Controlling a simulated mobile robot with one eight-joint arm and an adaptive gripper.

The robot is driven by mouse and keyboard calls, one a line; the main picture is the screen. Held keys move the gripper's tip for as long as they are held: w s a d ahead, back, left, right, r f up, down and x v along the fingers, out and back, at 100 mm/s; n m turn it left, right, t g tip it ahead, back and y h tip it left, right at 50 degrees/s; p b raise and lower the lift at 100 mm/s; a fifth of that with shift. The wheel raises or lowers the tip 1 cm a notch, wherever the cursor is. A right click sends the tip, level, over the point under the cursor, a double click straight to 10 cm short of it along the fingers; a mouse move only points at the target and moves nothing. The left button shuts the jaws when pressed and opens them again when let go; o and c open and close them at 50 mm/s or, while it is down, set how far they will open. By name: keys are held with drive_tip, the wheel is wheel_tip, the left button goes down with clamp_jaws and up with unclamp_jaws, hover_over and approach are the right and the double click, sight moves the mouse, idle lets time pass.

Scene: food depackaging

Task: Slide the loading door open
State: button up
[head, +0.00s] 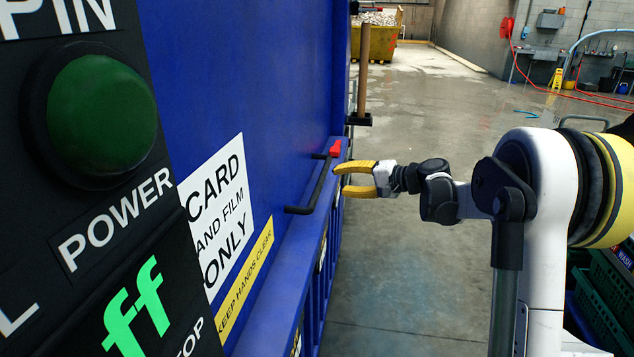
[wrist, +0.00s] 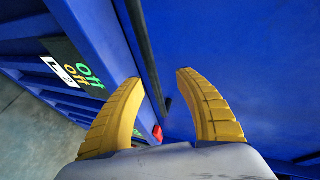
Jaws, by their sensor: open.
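The loading door (head: 265,75) is a large blue panel at the left in the head view, with a white "CARD AND FILM ONLY" sign. It also fills the right of the wrist view (wrist: 250,60). A black bar handle (head: 319,183) stands out from its lower part. My gripper (head: 340,180) is open and empty, its yellow fingers just right of the handle. In the wrist view the handle (wrist: 148,60) runs between the two spread fingertips (wrist: 158,75). The frames do not show clearly whether either finger touches it.
A red block (head: 335,148) sits on the blue ledge by the handle's far end. A control panel with a green button (head: 100,108) is close at left. A wooden-handled tool (head: 362,75) stands beyond. The wet floor (head: 410,240) is mostly clear.

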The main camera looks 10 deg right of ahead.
sight(321, 178)
drive_tip(key=w+d+f+t+y, duration=0.1)
drive_tip(key=w+d+f, duration=0.2)
drive_tip(key=w, duration=0.1)
drive_tip(key=shift+m, duration=0.4)
drive_tip(key=b+x, duration=0.4)
drive_tip(key=x, duration=0.5)
drive_tip(key=shift+w+a+r, duration=0.1)
drive_tip(key=shift+w+a, duration=0.25)
drive_tip(key=shift+w, duration=0.05)
drive_tip(key=shift+c, duration=0.2)
clamp_jaws()
